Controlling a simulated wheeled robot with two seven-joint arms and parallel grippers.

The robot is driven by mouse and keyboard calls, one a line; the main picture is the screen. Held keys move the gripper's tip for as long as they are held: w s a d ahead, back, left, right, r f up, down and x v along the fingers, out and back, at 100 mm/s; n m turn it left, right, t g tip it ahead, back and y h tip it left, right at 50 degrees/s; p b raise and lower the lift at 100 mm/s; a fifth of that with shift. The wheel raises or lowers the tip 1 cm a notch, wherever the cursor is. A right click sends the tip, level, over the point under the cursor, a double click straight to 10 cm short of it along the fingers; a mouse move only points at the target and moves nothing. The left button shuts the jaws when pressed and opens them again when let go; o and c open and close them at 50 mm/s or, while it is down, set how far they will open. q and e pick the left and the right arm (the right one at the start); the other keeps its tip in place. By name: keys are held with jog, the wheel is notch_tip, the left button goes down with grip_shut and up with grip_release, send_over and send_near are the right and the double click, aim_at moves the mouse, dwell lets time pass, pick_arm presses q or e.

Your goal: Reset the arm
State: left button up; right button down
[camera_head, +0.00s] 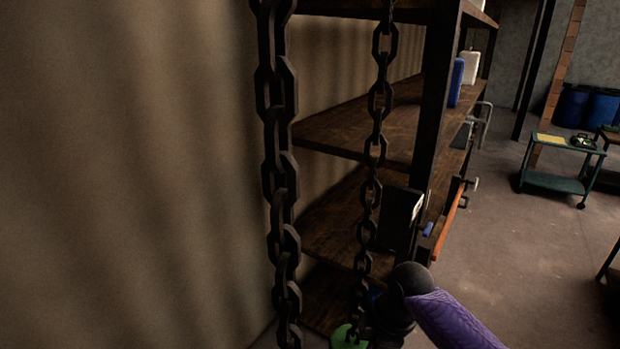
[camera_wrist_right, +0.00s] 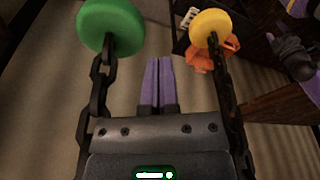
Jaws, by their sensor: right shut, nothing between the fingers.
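My right gripper (camera_wrist_right: 158,62) shows in the right wrist view with its two purple-grey fingers side by side, shut and empty. The fingers sit between two dark hanging chains, one with a green disc (camera_wrist_right: 110,27) on the left and one with a yellow disc (camera_wrist_right: 210,27) on the right. In the head view my purple right arm comes in from the lower right. I cannot make out its fingertips there. My left gripper is in neither view.
In the head view two chains, a thick one (camera_head: 281,170) and a thinner one (camera_head: 376,130), hang before a wooden shelf rack (camera_head: 350,130). A green piece (camera_head: 345,338) is at the bottom. A teal cart (camera_head: 560,183) stands right; the floor (camera_head: 500,270) before it is open.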

jog(key=s+a+f+m+t, duration=0.1)
jog(key=s+a+f+m, duration=0.15)
jog(key=s, duration=0.25)
jog(key=s+a+f+m, duration=0.2)
jog(key=s+m, duration=0.1)
jog(key=s, duration=0.3)
jog(key=s+d+r+m+t+h, duration=0.2)
jog(key=s+d+r+m, duration=0.1)
jog(key=s+d+m, duration=0.65)
jog(key=s+f+g+b, duration=0.1)
jog(key=s+f+b, duration=0.1)
jog(key=f+b, duration=1.5)
jog(key=s+f+b, duration=0.2)
jog(key=f+b, duration=0.6)
jog(key=f, duration=2)
pick_arm(q)
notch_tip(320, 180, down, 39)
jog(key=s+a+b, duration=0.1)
jog(key=b, duration=1.3)
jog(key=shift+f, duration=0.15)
pick_arm(e)
jog(key=s+d+f, duration=0.1)
jog(key=s+f, duration=0.5)
jog(key=f, duration=0.5)
jog(key=s+f+g, duration=0.1)
jog(key=s+f, duration=0.6)
jog(key=f, duration=0.5)
jog(key=shift+d+f+g+h, duration=0.2)
jog(key=shift+d+g+h, duration=0.1)
jog(key=shift+d, duration=0.05)
